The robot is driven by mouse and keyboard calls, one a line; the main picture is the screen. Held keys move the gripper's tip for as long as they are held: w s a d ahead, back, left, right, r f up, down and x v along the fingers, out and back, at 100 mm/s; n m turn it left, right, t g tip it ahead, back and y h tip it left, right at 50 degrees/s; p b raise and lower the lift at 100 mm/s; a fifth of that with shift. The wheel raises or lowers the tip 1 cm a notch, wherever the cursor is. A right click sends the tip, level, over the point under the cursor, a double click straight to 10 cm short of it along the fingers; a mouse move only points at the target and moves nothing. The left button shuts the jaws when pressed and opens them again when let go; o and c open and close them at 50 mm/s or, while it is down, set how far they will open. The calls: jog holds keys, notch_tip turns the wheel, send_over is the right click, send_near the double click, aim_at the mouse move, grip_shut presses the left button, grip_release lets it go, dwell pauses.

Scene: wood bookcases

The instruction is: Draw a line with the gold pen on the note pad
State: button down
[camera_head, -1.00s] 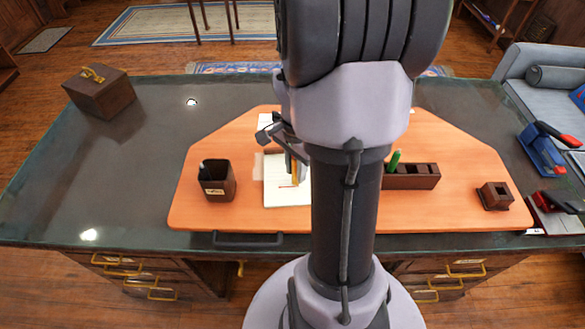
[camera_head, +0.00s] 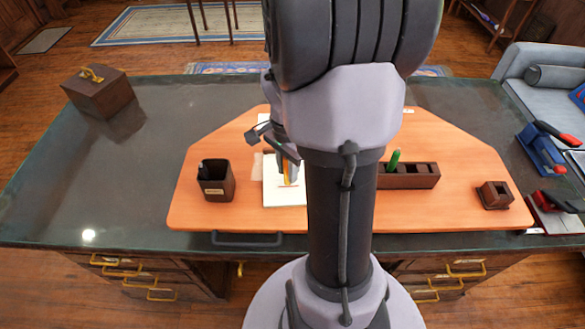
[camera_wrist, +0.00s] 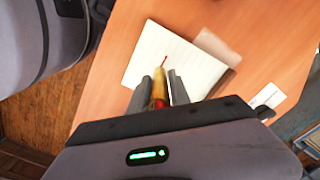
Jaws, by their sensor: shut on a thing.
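The white lined note pad (camera_head: 272,196) lies on the orange desk board, partly hidden by my arm in the head view. It also shows in the wrist view (camera_wrist: 196,68). My gripper (camera_wrist: 163,88) is shut on the gold pen (camera_wrist: 159,86), which points at the pad with its red part between the fingers. A thin red streak shows on the pad just beyond the pen's tip in the wrist view. I cannot tell whether the tip touches the paper. In the head view my gripper (camera_head: 288,170) is over the pad.
A dark pen cup (camera_head: 216,182) stands left of the pad. A dark wooden holder (camera_head: 410,176) with a green pen (camera_head: 394,160) is right of my arm. A small dark block (camera_head: 495,195) sits further right. The orange board (camera_head: 460,205) is clear between them.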

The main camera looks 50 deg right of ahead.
jog(key=shift+w+a, duration=0.95)
jog(key=shift+a, duration=0.05)
notch_tip(320, 180, up, 8)
jog(key=p, duration=0.6)
dwell(0.4)
notch_tip(320, 180, down, 7)
jog(key=b, duration=0.6)
jog(key=shift+f+b, duration=0.5)
jog(key=shift+f, duration=0.05)
dwell(1.1)
jog(key=shift+s+d, duration=0.1)
jog(key=shift+d, duration=0.05)
